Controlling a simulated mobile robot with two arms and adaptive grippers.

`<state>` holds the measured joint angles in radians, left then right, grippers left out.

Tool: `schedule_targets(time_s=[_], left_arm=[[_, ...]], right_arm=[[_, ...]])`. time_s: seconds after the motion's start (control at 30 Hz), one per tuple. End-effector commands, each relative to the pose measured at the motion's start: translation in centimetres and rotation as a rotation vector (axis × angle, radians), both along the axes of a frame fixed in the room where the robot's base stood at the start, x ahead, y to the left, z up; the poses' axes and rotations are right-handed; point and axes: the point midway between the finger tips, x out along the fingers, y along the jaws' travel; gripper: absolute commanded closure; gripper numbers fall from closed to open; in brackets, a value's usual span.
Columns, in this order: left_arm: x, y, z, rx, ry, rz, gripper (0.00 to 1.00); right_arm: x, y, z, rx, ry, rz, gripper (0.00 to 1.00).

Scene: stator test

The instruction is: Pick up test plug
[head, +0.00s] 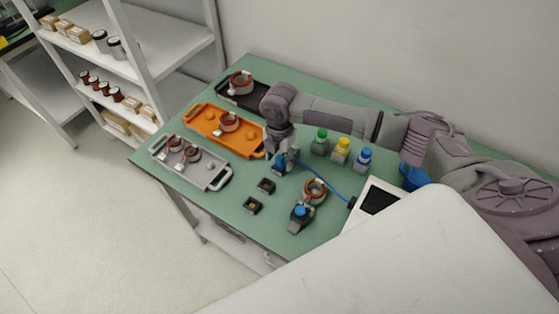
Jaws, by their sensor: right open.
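The blue test plug (280,164) is on the green table, at the end of a blue cable that runs right towards the dark-screened tester. My right gripper (279,158) points down right over the plug, with its fingers around or beside it; I cannot tell which. It is open, and the fingers and arm partly hide the plug. My left gripper is not in view.
The tester (377,201) stands right of the plug. Green, yellow and blue-capped bottles (342,150) stand behind it. A copper stator ring (315,190) and a grey fixture with a blue top (300,214) are in front. Orange (203,121), grey (207,180) and black trays lie left.

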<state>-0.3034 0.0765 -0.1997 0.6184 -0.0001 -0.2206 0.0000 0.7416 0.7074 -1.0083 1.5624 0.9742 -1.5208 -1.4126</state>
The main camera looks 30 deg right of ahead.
Motion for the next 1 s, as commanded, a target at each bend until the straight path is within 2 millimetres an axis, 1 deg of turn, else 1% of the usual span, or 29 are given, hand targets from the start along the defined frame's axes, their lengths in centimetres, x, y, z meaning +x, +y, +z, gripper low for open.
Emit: schedule_targets(time_s=[0.03, 0.27, 0.3, 0.37, 0.63, 0.77, 0.87, 0.97, 1.0], left_arm=[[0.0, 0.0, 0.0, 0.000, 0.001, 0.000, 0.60], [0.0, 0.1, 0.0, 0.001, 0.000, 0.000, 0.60], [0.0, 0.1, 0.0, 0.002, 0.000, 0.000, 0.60], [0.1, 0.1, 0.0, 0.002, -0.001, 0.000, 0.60], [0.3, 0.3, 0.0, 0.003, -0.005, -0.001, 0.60], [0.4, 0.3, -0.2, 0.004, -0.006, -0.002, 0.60], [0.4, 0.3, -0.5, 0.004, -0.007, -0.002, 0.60], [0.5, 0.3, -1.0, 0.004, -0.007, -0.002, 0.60], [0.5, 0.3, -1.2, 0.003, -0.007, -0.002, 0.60]], right_arm=[[0.0, 0.0, 0.0, 0.000, 0.000, 0.000, 0.46], [0.0, 0.0, 0.0, 0.000, 0.000, 0.000, 0.84], [0.0, 0.0, 0.1, 0.000, 0.000, 0.000, 0.91], [0.0, 0.0, 0.1, 0.000, 0.000, 0.000, 1.00], [0.0, 0.0, 0.1, 0.000, 0.000, -0.001, 1.00], [0.1, 0.0, 0.7, 0.001, -0.001, -0.001, 1.00], [0.1, 0.0, 1.7, 0.001, -0.003, 0.000, 1.00], [0.2, 0.0, 3.4, 0.002, -0.005, -0.001, 1.00], [0.2, 0.0, 4.2, 0.002, -0.006, -0.001, 1.00]])
